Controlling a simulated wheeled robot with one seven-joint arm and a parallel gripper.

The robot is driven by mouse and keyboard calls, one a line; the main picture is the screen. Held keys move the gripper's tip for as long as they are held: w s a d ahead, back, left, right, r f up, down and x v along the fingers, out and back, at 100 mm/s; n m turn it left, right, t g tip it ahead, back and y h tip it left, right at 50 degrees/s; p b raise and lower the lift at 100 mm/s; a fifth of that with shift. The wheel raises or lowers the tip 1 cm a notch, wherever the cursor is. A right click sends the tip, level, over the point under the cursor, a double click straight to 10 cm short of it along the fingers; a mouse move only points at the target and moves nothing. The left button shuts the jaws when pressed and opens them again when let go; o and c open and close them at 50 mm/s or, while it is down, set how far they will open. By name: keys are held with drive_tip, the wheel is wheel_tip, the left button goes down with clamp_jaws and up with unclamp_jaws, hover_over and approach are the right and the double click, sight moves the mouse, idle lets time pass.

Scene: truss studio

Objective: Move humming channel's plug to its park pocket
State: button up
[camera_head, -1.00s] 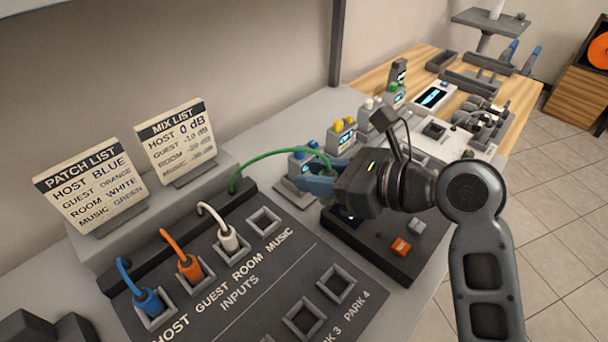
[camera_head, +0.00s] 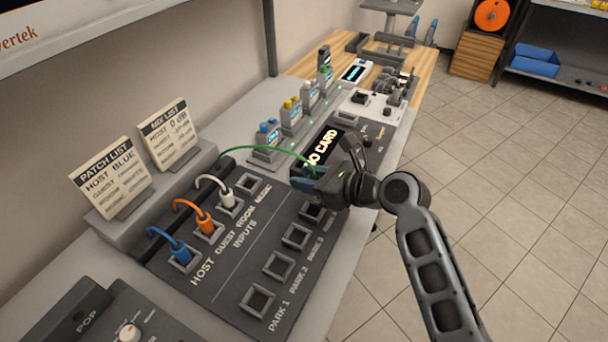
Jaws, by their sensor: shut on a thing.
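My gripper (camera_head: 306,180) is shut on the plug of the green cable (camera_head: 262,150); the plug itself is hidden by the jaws. The gripper is above the inputs panel (camera_head: 225,290), close to the PARK 4 pocket (camera_head: 313,213), which is partly covered by it. The MUSIC socket (camera_head: 247,184) is empty. The white plug (camera_head: 227,199) is in ROOM, the orange plug (camera_head: 207,226) in GUEST and the blue plug (camera_head: 184,255) in HOST. The pockets PARK 1 (camera_head: 257,300), PARK 2 (camera_head: 278,265) and PARK 3 (camera_head: 296,236) are empty.
The patch list (camera_head: 110,177) and mix list (camera_head: 169,137) cards stand behind the panel. Several small units with coloured knobs (camera_head: 291,116) line the wall side. A screen (camera_head: 324,149) reading "NO CARD" is behind the gripper. A knob box (camera_head: 128,330) is at the lower left.

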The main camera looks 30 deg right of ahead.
drive_tip(key=shift+f+b, duration=2.55)
drive_tip(key=shift+r+p, duration=0.1)
drive_tip(key=shift+p, duration=1.05)
drive_tip(key=shift+f+b, duration=0.3)
drive_tip(key=shift+f, duration=0.4)
drive_tip(key=o, duration=0.7)
drive_tip(key=shift+o, duration=0.2)
drive_tip(key=shift+s+r, duration=0.1)
drive_tip(key=shift+p+v, duration=2.15)
drive_tip(key=shift+v, duration=3.25)
